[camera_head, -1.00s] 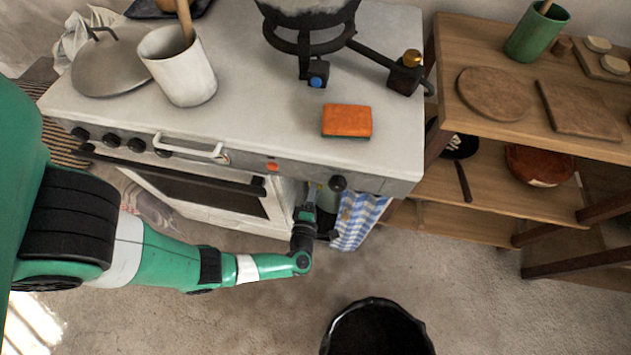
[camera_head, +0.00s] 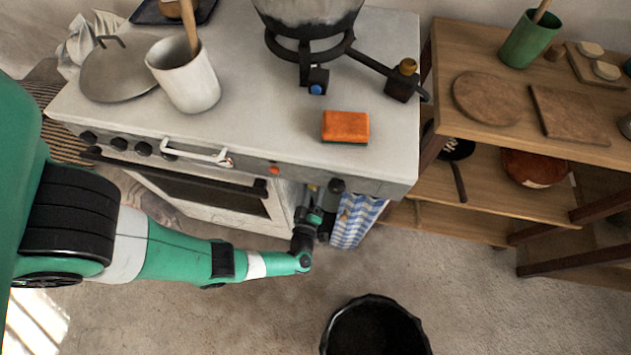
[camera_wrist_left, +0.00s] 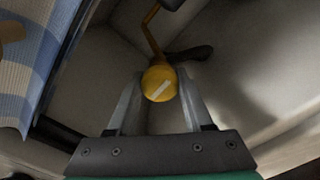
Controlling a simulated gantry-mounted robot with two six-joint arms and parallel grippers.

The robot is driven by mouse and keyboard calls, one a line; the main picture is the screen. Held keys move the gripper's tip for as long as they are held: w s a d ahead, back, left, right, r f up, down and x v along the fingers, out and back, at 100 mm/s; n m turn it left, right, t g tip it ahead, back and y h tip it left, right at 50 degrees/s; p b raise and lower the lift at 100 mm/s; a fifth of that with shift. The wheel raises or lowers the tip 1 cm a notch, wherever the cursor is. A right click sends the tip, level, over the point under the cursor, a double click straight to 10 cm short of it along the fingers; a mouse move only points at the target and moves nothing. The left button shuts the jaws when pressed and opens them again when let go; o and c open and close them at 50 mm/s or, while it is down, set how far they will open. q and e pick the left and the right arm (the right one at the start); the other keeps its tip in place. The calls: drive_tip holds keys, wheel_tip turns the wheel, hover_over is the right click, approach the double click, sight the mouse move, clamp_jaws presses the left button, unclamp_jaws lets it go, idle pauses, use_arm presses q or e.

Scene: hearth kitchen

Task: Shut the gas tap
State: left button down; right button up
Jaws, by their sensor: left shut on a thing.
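A round yellow tap knob (camera_wrist_left: 160,83) with a pale slanted line on its face shows in the left wrist view, with a thin yellow pipe (camera_wrist_left: 152,35) behind it. My left gripper (camera_wrist_left: 158,88) is shut on this knob, one finger on each side. In the head view my left gripper (camera_head: 322,196) reaches under the front right of the stove (camera_head: 250,120), beside a blue checked cloth (camera_head: 352,225). The knob is not clear there. My right gripper is not in view.
A burner stand (camera_head: 318,50) with a pot, an orange sponge (camera_head: 345,126) and a white crock (camera_head: 190,85) are on the stove top. A black bin (camera_head: 375,310) stands on the floor in front. A wooden shelf (camera_head: 490,190) is at the right.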

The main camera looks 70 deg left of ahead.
use_arm(q)
drive_tip(key=shift+m, duration=0.3)
drive_tip(key=shift+c, duration=1.5)
unclamp_jaws()
drive_tip(key=p+v, duration=0.1)
drive_tip(key=v, duration=1)
drive_tip(key=shift+s+d, duration=0.2)
drive_tip(key=shift+d, duration=0.05)
